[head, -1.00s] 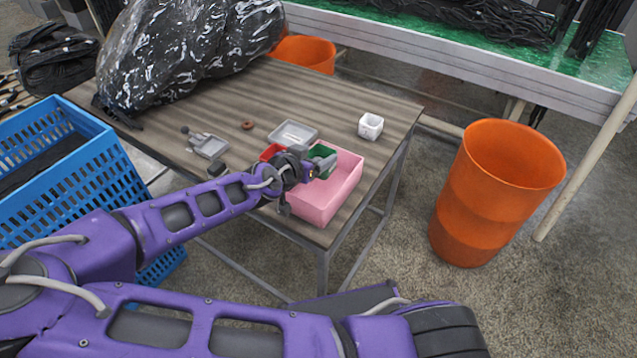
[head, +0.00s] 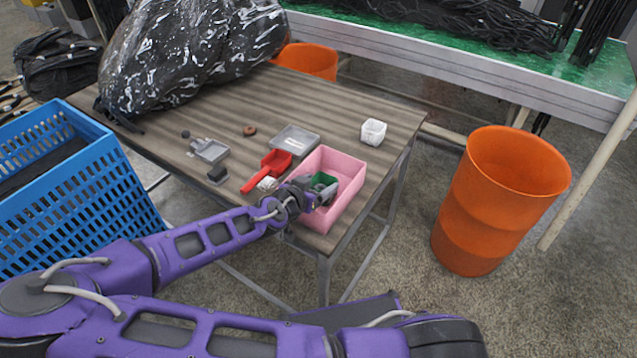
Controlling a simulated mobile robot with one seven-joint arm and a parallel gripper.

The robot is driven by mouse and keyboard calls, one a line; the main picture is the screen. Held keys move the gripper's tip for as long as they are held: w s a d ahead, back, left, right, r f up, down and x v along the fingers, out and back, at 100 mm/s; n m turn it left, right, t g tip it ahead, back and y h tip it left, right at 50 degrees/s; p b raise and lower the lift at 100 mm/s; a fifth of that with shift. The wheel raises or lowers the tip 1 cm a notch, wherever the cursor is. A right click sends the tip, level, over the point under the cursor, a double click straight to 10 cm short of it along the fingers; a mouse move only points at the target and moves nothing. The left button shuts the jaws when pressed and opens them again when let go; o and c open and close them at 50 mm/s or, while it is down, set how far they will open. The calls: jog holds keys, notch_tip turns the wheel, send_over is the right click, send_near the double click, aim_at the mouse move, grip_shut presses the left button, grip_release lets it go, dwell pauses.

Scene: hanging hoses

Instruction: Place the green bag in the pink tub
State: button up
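The pink tub (head: 346,206) stands at the front right corner of the wooden table, open at the top. My gripper (head: 326,188) reaches over its left wall, with its fingers inside the tub's outline. The green bag (head: 321,179) shows as a small dark green patch right at the fingers, within the tub's opening. My gripper hides part of it. I cannot tell whether the fingers are closed on the bag or apart, nor whether the bag touches the tub floor.
A red scoop (head: 268,170), a grey tray (head: 295,140) and a white cup (head: 373,131) lie on the table (head: 345,100). A black plastic sack (head: 190,55) fills its back left. An orange bin (head: 500,200) stands right, a blue crate (head: 75,195) left.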

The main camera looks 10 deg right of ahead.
jog(key=o, duration=0.3)
jog(key=shift+r, duration=0.2)
jog(key=p+v, duration=0.2)
jog(key=v, duration=1)
